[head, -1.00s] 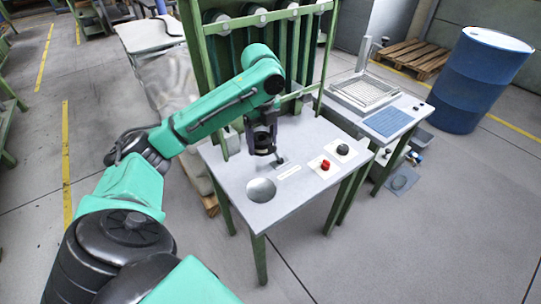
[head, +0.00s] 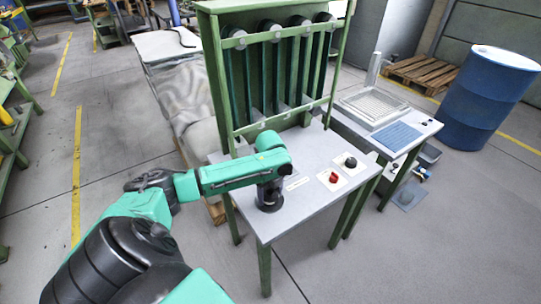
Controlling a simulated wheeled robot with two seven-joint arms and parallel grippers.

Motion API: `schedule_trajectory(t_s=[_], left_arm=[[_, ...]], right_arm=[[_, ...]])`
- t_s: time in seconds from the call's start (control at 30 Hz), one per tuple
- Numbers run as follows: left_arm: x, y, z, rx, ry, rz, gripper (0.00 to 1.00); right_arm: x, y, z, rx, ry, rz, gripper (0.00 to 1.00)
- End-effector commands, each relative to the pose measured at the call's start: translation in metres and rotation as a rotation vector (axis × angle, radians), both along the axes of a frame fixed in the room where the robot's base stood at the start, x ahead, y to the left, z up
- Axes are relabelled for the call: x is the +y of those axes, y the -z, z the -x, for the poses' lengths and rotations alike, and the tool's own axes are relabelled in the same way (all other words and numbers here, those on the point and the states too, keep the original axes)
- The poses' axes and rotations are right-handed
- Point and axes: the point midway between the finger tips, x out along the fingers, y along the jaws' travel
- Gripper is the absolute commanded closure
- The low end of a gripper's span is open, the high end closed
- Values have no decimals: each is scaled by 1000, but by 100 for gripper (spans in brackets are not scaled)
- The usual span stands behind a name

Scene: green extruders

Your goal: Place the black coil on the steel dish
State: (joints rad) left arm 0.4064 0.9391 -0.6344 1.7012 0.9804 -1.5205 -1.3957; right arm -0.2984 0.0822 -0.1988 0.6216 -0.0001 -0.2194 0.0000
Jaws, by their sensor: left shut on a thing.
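My left gripper (head: 269,204) is low over the front left of the grey table (head: 318,200), pointing down, shut on a dark thing at its tips. I take this to be the black coil, but it blends with the black fingers and its shape does not show. The steel dish, a round shiny disc in the earlier view, is hidden now behind my left gripper, which is over its place. I cannot tell whether the coil touches the dish. My right gripper is not in view.
A red knob (head: 333,178) and a black knob (head: 350,162) sit on white plates to the right. A green frame with upright tubes (head: 270,80) stands at the table's back. A side table (head: 385,115) and blue barrel (head: 487,97) stand further right.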

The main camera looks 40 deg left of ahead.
Motion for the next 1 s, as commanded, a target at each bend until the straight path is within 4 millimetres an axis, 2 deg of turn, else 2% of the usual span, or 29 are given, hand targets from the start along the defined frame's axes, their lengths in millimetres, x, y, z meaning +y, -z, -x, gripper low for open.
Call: schedule_trajectory(t_s=[0.03,0.1,0.33,0.43,0.57,0.8,0.9,1.0], left_arm=[[0,1,0,0,0,0,22],[0,1,0,0,0,0,0],[0,0,0,0,0,0,0],[0,-8,-1,-2,0,1,0],[0,-35,-1,-4,0,-1,0],[0,-99,-1,-4,0,0,0],[0,-115,-1,-2,-1,1,0],[0,-121,0,1,-1,2,0]], right_arm=[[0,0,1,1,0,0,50],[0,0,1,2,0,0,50],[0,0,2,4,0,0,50],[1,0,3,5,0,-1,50],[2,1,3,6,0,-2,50],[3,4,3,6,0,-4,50],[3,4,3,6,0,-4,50],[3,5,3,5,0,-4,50]])
